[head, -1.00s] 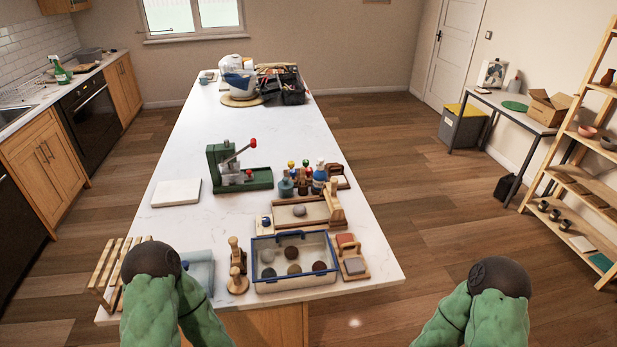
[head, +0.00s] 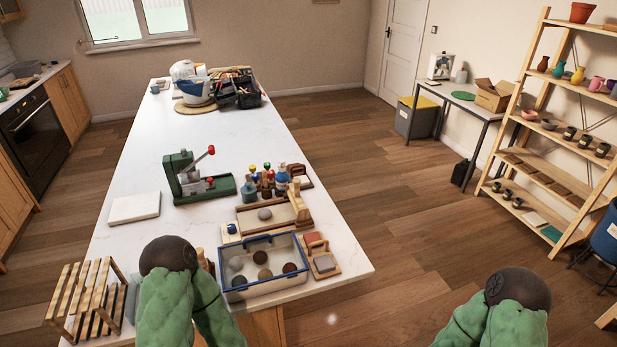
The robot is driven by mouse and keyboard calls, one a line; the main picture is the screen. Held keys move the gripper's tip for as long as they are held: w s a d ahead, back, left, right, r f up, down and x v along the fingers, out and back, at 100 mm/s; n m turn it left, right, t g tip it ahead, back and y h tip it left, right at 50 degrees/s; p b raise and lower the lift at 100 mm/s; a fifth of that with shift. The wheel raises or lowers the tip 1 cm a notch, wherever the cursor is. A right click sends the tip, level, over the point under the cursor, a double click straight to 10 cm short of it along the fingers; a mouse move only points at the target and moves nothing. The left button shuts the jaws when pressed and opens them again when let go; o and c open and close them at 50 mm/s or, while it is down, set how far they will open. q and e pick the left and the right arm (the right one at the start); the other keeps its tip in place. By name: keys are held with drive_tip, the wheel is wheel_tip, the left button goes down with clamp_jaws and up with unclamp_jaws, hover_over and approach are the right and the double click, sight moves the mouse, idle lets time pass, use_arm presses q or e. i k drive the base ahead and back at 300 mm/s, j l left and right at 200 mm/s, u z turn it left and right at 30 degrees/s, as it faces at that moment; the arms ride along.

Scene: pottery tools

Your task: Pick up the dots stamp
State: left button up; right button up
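I cannot single out the dots stamp; any pattern on the small tools is too small to read. Stamp-like wooden pieces with handles, one with a reddish block (head: 316,243) and one with a grey block (head: 324,263), stand on a wooden base at the right of the white worktop (head: 140,259). A small wooden piece (head: 203,258) shows partly behind my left arm. Both my arms reach in from the bottom, the left over the worktop's near edge and the right over the floor. Neither gripper's fingers show.
A blue-rimmed clear bin (head: 229,291) holds several round lumps. Behind it are a wooden tray (head: 246,221), small bottles (head: 281,178) and a green press (head: 194,184). A slatted wooden rack (head: 72,291) stands at the near left. The worktop's middle is clear.

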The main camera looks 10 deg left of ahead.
sight(271, 174)
drive_tip(key=l+z, duration=0.1)
drive_tip(key=z, duration=0.35)
drive_tip(key=i+l+z, duration=0.1)
drive_tip(key=z, duration=0.4)
drive_tip(key=i+z, duration=0.1)
drive_tip(key=z, duration=0.35)
drive_tip(key=l+z, duration=0.1)
drive_tip(key=z, duration=0.35)
drive_tip(key=i+u, duration=0.35)
drive_tip(key=i+l+u, duration=0.1)
drive_tip(key=i+u, duration=0.25)
drive_tip(key=i, duration=0.25)
drive_tip(key=i+l+u, duration=0.35)
drive_tip(key=i+j+u, duration=0.25)
drive_tip(key=i+u, duration=0.5)
drive_tip(key=i, duration=0.2)
drive_tip(key=i+u, duration=0.65)
drive_tip(key=i, duration=0.2)
drive_tip(key=i+l+u, duration=0.2)
drive_tip(key=i, duration=0.3)
drive_tip(key=i+l+u, duration=0.25)
drive_tip(key=i, duration=0.15)
